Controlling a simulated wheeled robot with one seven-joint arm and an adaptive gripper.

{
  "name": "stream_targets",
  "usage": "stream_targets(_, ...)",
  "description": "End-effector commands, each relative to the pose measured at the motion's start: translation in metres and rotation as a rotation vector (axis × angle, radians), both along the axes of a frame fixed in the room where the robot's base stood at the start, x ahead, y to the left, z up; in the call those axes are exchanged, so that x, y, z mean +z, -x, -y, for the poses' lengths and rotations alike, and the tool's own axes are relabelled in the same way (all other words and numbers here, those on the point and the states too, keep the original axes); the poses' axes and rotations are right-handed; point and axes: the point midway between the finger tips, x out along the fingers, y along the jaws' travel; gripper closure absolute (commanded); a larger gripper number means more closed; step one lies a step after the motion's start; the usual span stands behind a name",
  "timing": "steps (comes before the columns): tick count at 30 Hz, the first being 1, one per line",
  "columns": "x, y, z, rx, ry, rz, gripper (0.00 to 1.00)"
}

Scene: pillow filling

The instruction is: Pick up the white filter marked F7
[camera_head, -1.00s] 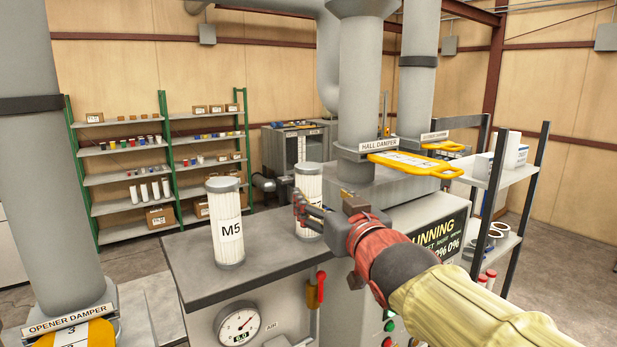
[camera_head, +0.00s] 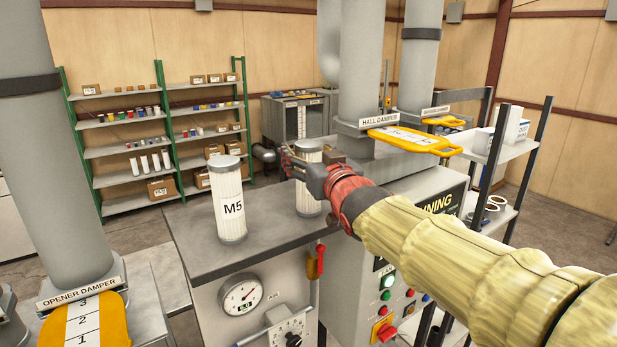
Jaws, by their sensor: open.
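A white pleated cylindrical filter with grey end caps (camera_head: 308,204) stands upright on the grey cabinet top (camera_head: 195,258). My gripper and arm cover its middle, so I cannot read any mark on it. My gripper (camera_head: 288,163) is open at the upper part of this filter, with its fingers pointing left. I cannot tell whether the fingers are around the filter or just in front of it. A second white filter, marked M5 (camera_head: 229,205), stands upright to the left, apart from my gripper.
A gauge (camera_head: 241,297) and a red-handled lever (camera_head: 319,260) are on the cabinet's front. The hall damper's yellow handle (camera_head: 408,138) sticks out behind my arm. A grey duct (camera_head: 52,150) rises at the left. The cabinet top is clear in front of the filters.

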Motion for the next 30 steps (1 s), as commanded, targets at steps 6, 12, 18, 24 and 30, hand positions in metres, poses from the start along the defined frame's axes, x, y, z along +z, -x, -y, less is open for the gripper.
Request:
stream_targets(6, -0.0004, 0.0002, 0.0001, 0.0, 0.0, 0.0, 0.38)
stream_targets(12, -0.0004, 0.0003, 0.0001, 0.0, 0.0, -0.001, 0.49)
stream_targets(18, -0.0004, 0.0004, 0.0001, 0.0, 0.001, -0.001, 0.61)
stream_targets(24, -0.0004, 0.0004, 0.0001, 0.0, 0.001, -0.001, 0.72)
stream_targets(30, -0.0005, 0.0003, 0.0001, 0.0, 0.001, -0.001, 0.83)
